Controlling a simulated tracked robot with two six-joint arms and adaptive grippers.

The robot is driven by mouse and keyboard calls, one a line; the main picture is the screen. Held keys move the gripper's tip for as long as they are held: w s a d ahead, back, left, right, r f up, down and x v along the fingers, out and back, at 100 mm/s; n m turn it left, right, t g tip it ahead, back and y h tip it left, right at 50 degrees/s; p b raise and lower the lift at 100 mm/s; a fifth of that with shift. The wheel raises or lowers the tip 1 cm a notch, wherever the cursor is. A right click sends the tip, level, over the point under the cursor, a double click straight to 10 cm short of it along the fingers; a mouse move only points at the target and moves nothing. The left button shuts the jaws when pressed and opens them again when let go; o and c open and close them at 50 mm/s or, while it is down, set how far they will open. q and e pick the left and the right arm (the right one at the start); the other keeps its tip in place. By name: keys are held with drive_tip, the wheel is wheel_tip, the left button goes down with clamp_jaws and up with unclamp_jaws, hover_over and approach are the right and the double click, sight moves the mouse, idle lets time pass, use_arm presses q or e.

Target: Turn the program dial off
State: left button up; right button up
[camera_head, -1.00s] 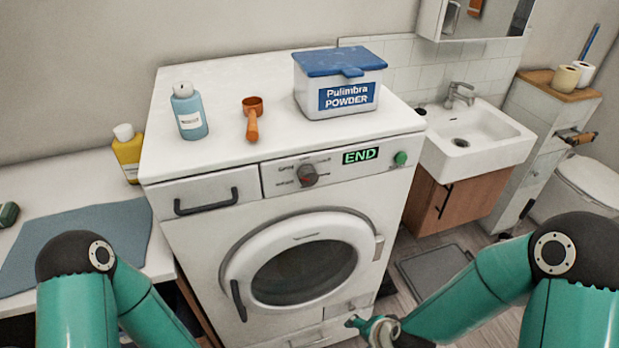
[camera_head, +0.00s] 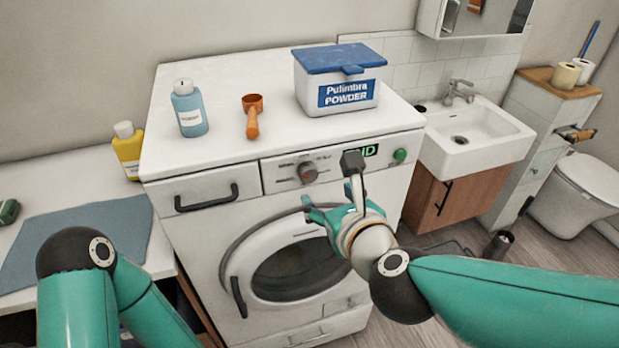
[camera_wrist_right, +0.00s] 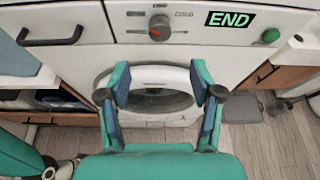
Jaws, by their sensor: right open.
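The program dial (camera_head: 307,172) is a grey round knob with a red mark on the washing machine's front panel. It also shows in the right wrist view (camera_wrist_right: 160,27), above and beyond my fingers. The display (camera_wrist_right: 229,19) reads END in green; in the head view my right wrist partly covers it. My right gripper (camera_head: 330,205) is in front of the machine, below the dial and apart from it. In the right wrist view its two fingers (camera_wrist_right: 161,82) are spread and empty. My left arm shows at the lower left, but its gripper is out of view.
The washing machine door (camera_head: 262,245) is closed, below the panel. A drawer handle (camera_head: 206,198) and a green button (camera_head: 400,155) flank the dial. A powder box (camera_head: 337,95), orange scoop (camera_head: 253,117) and blue bottle (camera_head: 189,110) stand on top. A sink (camera_head: 478,135) is to the right.

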sight(310, 177)
drive_tip(key=x, duration=1.2)
drive_tip(key=shift+w+f+p, duration=0.15)
drive_tip(key=shift+p, duration=0.25)
